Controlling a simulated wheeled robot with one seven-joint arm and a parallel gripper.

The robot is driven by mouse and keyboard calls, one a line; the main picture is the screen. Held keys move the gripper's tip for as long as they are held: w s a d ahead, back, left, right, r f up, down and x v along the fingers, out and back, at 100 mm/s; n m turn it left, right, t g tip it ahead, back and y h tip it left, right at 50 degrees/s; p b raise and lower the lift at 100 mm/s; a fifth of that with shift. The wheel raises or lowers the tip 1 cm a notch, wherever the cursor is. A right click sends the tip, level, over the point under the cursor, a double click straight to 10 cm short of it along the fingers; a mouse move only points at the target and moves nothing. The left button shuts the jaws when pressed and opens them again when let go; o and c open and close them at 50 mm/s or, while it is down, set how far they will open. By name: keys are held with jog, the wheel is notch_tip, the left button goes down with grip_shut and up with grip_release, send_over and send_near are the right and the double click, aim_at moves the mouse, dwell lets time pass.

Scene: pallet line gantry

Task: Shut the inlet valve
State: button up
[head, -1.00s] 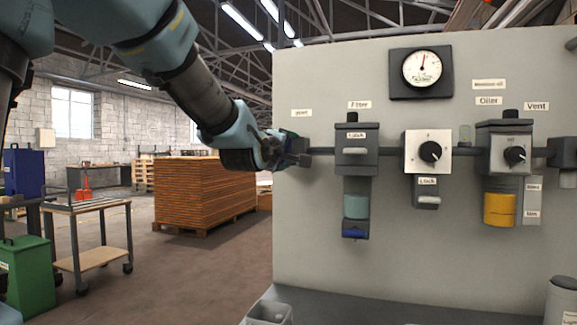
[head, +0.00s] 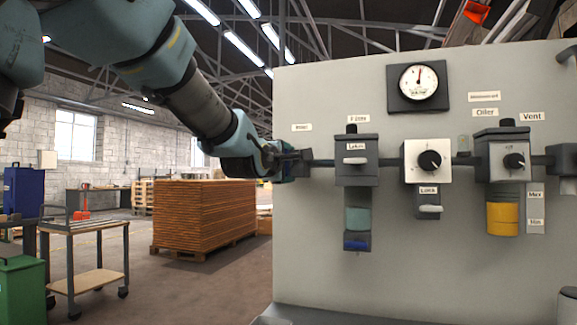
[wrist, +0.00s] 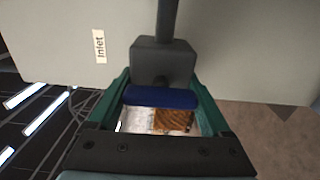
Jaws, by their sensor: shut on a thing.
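The inlet valve's grey body (wrist: 163,62) sits on a dark pipe (wrist: 168,18) beside the "Inlet" label (wrist: 99,46) in the wrist view. Its blue handle (wrist: 160,97) lies between the green fingers of my gripper (wrist: 162,104), which is shut on it. In the wrist view the handle lies crosswise to the pipe's line. In the head view my gripper (head: 292,163) is at the panel's left edge, below the small label (head: 301,127), and hides most of the valve and all of the handle.
The panel (head: 310,230) carries the filter (head: 356,160), a regulator with a black knob (head: 429,160), a gauge (head: 419,82) and an oiler with a yellow bowl (head: 502,213) to the right. A lumber stack (head: 204,215) and a cart (head: 84,232) stand left. Floor between them is open.

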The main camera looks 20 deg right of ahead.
jog(key=o, duration=1.2)
jog(key=shift+c, duration=0.2)
jog(key=b+v, duration=0.2)
jog(key=v, duration=0.8)
jog(key=shift+s+a, duration=0.3)
jog(key=shift+f, duration=0.1)
